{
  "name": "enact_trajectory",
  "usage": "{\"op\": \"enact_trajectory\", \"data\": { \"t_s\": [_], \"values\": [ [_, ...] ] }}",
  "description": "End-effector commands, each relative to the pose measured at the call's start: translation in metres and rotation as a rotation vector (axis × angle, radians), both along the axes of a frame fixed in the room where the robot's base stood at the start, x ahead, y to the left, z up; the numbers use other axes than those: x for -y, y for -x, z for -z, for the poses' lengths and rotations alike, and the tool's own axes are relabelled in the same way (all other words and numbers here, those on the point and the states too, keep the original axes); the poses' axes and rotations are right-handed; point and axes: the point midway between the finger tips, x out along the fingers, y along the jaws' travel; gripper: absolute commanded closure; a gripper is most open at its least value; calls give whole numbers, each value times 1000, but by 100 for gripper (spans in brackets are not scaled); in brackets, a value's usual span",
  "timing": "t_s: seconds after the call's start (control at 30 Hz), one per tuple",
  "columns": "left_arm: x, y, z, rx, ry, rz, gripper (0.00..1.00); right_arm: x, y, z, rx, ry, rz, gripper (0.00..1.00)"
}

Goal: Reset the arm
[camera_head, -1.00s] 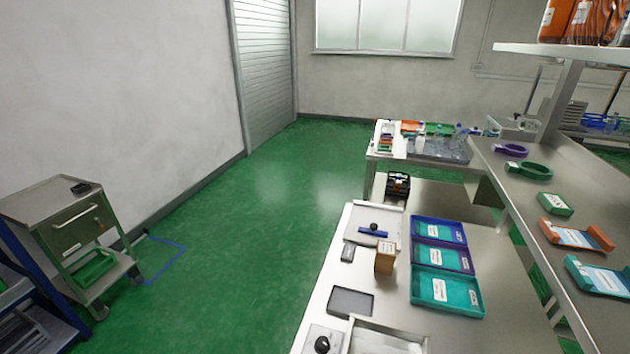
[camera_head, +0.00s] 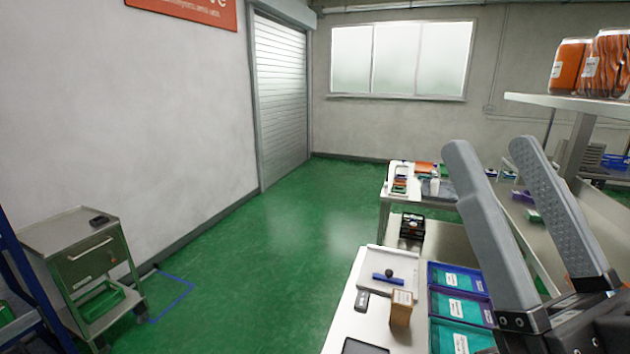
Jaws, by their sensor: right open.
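My right gripper (camera_head: 492,146) is at the right of the head view, large and close to the camera. Its two grey fingers point up and stand apart, with nothing between them. It hides part of the bench and the shelving behind it. My left gripper is not in view.
A steel cart (camera_head: 82,268) stands at left. Green floor (camera_head: 250,270) between them is clear.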

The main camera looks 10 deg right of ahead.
Motion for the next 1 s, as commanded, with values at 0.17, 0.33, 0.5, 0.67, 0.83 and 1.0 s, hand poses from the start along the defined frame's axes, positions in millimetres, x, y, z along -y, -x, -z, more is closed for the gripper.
{"op": "enact_trajectory", "data": {
  "t_s": [0.17, 0.33, 0.5, 0.67, 0.83, 1.0],
  "values": [
    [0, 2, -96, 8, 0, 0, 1, 1, 2, -95, 10, 4, 9, 31],
    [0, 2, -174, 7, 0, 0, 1, 1, 2, -174, 11, 4, 12, 31],
    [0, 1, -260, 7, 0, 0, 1, 2, 2, -260, 11, 5, 12, 31],
    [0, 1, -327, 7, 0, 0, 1, 2, 2, -327, 10, 5, 14, 31],
    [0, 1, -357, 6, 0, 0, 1, 2, 2, -356, 10, 5, 14, 31],
    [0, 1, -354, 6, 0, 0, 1, 2, 2, -354, 10, 5, 14, 31]
  ]
}}
